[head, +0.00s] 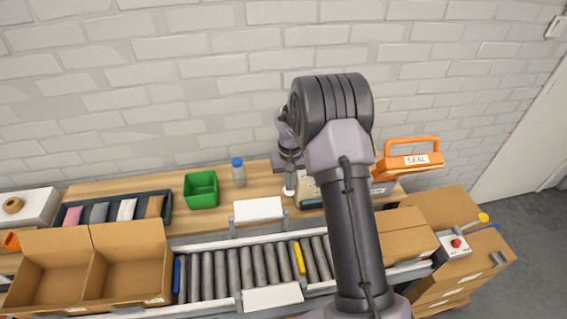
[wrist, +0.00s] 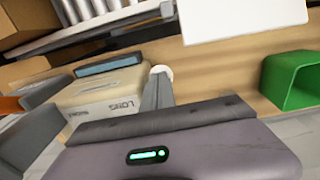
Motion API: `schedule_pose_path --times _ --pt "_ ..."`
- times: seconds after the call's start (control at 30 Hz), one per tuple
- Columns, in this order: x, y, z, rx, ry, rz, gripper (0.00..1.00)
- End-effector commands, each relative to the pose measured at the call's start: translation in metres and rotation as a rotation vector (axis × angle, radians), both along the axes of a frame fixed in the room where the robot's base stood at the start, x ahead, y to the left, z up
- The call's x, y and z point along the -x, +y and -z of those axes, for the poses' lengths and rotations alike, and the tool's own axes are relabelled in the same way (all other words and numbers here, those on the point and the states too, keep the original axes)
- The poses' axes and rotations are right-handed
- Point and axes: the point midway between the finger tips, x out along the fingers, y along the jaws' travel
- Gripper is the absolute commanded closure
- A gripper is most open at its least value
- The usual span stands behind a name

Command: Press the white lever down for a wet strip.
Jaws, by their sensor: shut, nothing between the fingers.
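The white lever's round end (wrist: 161,71) shows in the wrist view just beyond my fingertips. It also shows in the head view as a small white spot (head: 289,191) under my gripper. The beige dispenser (wrist: 105,92), lettered "LONG", sits beside it on the wooden bench; in the head view the dispenser (head: 306,191) is mostly hidden behind my arm. My gripper (wrist: 158,88) is shut and empty, its fingers pointing at the lever. In the head view my gripper (head: 290,178) is above the bench. I cannot tell whether the fingertips touch the lever.
A green bin (head: 201,189) and a blue-capped bottle (head: 238,174) stand left of my gripper. An orange "SEAL" device (head: 412,161) is at the right. A roller conveyor (head: 230,272) runs in front, with an open carton (head: 130,262) at left and a white plate (head: 258,209) along its back.

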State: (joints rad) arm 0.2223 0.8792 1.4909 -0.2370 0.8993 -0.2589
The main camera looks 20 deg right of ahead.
Motion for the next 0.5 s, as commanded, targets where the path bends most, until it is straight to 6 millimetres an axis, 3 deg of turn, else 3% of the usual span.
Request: schedule_pose_path --times 0.17,0.5 --pt "0.000 0.000 0.000 0.000 -0.001 0.000 1.00" --pt "-0.008 -0.002 -0.039 0.001 -0.002 0.000 1.00"
